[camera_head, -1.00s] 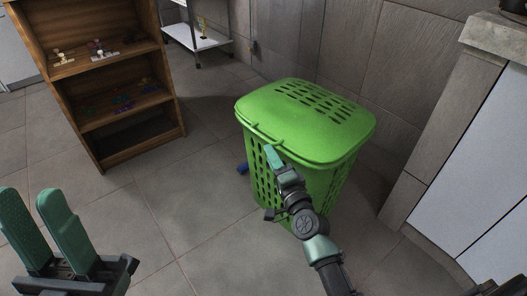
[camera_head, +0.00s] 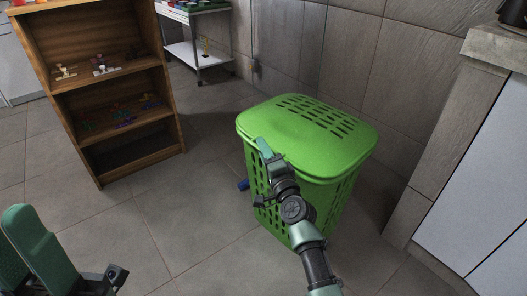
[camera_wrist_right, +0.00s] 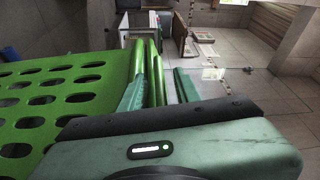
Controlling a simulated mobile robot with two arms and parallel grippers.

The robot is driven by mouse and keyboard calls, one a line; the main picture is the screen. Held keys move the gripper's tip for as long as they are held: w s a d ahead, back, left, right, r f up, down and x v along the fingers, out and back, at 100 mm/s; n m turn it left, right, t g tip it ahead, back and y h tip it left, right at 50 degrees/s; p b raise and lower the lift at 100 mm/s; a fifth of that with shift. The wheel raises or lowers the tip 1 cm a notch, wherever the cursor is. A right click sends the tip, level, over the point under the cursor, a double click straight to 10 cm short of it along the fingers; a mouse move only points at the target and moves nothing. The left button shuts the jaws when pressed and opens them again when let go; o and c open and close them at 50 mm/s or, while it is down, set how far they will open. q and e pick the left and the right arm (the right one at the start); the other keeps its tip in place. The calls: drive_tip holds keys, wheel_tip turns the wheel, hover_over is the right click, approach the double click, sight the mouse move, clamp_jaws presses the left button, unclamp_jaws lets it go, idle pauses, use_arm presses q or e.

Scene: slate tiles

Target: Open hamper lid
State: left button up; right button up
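The green hamper (camera_head: 335,200) stands on the tiled floor, with slotted sides and a solid-rimmed lid (camera_head: 300,130) that looks closed. My right gripper (camera_head: 264,148) is at the lid's front-left edge. In the right wrist view its fingers (camera_wrist_right: 160,88) are apart, with the green lid rim (camera_wrist_right: 153,60) between them; a gap shows beside the right finger. The hamper's perforated wall (camera_wrist_right: 50,95) fills the left of that view. My left gripper (camera_head: 28,250) is at the lower left, its fingers apart and empty, partly cut off by the frame.
A wooden shelf (camera_head: 115,92) with small figures stands at the left back. A white rack (camera_head: 195,55) stands behind it. A tiled wall is behind the hamper, and a white cabinet (camera_head: 475,185) with a stone top is at the right. A small blue object (camera_head: 243,184) lies beside the hamper.

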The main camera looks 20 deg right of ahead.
clamp_jaws()
idle(1.3)
